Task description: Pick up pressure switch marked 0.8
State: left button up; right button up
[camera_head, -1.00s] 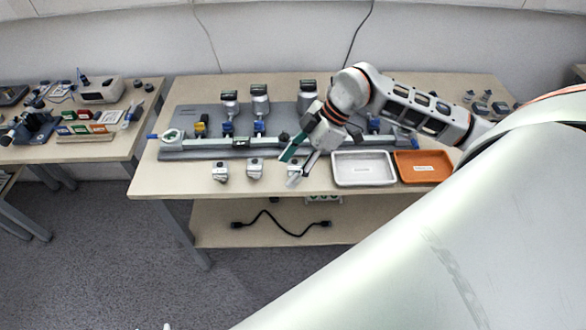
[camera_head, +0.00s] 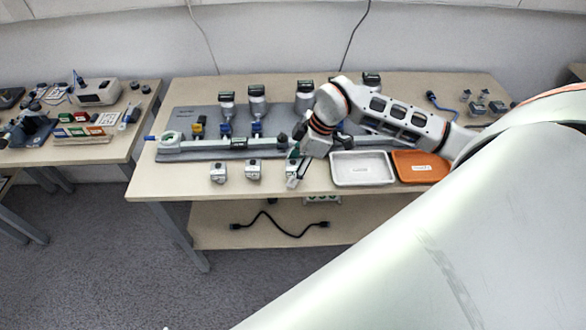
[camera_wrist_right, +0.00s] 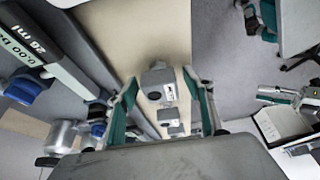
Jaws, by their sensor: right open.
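Three small grey pressure switches stand in a row along the table's front: a left one (camera_head: 218,172), a middle one (camera_head: 253,169) and a right one, partly hidden by my gripper in the head view. Their markings are too small to read, so I cannot tell which is 0.8. My right gripper (camera_head: 295,171) is open at the right switch. In the right wrist view, the nearest switch (camera_wrist_right: 158,83) shows between the open teal fingers (camera_wrist_right: 160,92), with the other two beyond it. I cannot tell whether the fingers touch it. My left gripper is not in view.
A grey fixture plate (camera_head: 182,123) with a long bar and several gauges stands behind the switches. A white tray (camera_head: 362,183) and an orange tray (camera_head: 421,177) lie to the right. A side table (camera_head: 140,92) with equipment stands at left.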

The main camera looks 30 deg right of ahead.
jog(key=c, duration=1.3)
notch_tip(320, 180, up, 19)
jog(key=p, duration=0.1)
notch_tip(320, 180, up, 5)
jog(key=p, duration=0.3)
send_over(293, 164)
jog(key=shift+s, duration=0.1)
jog(key=shift+a, duration=0.1)
